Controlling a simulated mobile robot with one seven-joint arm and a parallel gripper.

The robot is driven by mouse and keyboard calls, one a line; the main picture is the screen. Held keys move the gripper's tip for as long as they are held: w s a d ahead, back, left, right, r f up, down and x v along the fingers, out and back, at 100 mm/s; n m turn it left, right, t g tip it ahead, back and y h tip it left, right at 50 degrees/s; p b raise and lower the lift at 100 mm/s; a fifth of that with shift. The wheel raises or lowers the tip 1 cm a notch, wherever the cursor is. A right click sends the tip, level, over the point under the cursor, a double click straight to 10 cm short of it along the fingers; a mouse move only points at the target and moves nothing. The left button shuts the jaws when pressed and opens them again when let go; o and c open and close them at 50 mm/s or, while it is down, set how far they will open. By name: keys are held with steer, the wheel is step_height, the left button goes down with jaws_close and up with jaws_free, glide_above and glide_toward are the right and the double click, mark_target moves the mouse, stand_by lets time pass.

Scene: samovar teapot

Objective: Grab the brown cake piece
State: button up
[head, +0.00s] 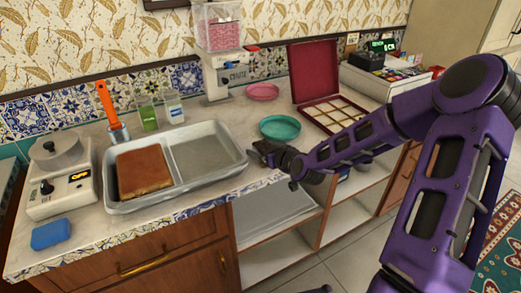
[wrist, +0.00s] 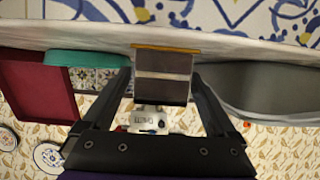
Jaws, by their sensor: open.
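A brown cake piece (wrist: 163,85) with a pale layer line and an orange-brown edge shows in the wrist view, which looks upside down. It rests at the counter surface, between the two fingers of my gripper (wrist: 160,95). The fingers are open, one on each side of it; I cannot tell whether they touch it. In the head view my gripper (head: 262,153) is low at the counter's front edge, right of the metal tray, and I cannot make out the small piece there. A larger brown cake slab (head: 144,172) lies in the left compartment of the metal tray (head: 176,204).
A teal plate (head: 280,127) lies just behind my gripper, with a dark red box (head: 312,72) of pale squares to its right. A pink plate (head: 262,91) and a dispenser (head: 216,75) stand further back.

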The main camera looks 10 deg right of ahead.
steer(key=shift+s, duration=0.1)
steer(key=c, duration=1.5)
jaws_close()
steer(key=shift+r, duration=0.15)
